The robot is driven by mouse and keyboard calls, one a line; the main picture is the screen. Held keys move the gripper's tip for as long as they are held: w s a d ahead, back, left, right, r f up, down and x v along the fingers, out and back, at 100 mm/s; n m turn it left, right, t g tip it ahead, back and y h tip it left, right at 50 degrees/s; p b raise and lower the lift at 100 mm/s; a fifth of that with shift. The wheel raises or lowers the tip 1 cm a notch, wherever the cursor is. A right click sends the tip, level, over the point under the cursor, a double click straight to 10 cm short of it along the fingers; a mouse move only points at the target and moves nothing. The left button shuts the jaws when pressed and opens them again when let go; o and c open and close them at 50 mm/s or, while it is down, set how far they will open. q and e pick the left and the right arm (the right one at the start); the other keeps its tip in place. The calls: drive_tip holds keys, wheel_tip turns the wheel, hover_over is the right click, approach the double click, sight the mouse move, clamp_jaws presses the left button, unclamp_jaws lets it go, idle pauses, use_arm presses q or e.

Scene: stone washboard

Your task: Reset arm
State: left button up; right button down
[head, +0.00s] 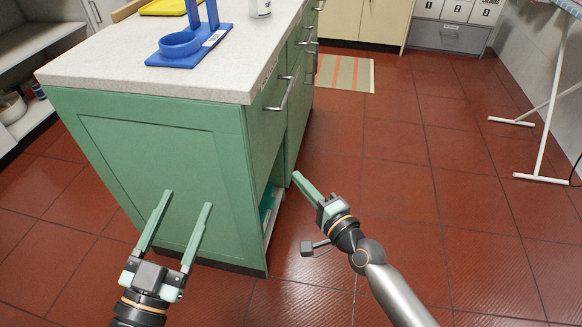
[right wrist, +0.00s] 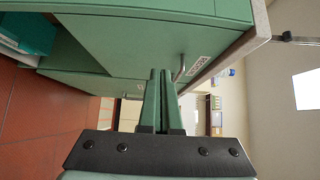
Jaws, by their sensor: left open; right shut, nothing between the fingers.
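My left gripper (head: 178,226) is open and empty in the head view, with its two green fingers apart in front of the green end panel of the counter (head: 165,160). My right gripper (head: 300,178) is shut and empty, to the right of the counter's corner, over the red floor. In the right wrist view its two fingers (right wrist: 160,100) lie side by side, with green drawer fronts and a metal handle (right wrist: 181,68) beyond them. From these views I cannot tell how far the fingertips are from the drawers.
A blue stand (head: 190,45) and a white bottle (head: 260,7) stand on the stone countertop (head: 110,70). An open shelf low in the counter holds teal items (head: 267,203). A striped mat (head: 346,74) and a white-legged rack (head: 548,130) are farther off.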

drive_tip(key=s+d+r+n+t+h, duration=0.1)
drive_tip(key=s+d+r+n+t, duration=0.1)
drive_tip(key=s+d+r+n, duration=0.4)
drive_tip(key=s+d+r+n+t+h, duration=0.1)
drive_tip(key=s+d+r+n+t, duration=0.1)
drive_tip(key=s+r+n, duration=0.7)
use_arm(q)
drive_tip(key=s+a+f+n+g+y+p, duration=0.2)
drive_tip(key=s+f+g+p, duration=0.6)
drive_tip(key=p, duration=1.5)
drive_tip(key=shift+s+a+f+n+g+y+p, duration=0.4)
drive_tip(key=shift+f+n+g+y, duration=0.2)
drive_tip(key=shift+n+g+y, duration=0.6)
use_arm(e)
drive_tip(key=s+d+f+g+h, duration=0.3)
drive_tip(key=s+f+g, duration=0.6)
drive_tip(key=f, duration=0.3)
drive_tip(key=shift+m+g+h, duration=0.4)
drive_tip(key=shift+g+h, duration=0.1)
drive_tip(key=shift+g, duration=0.2)
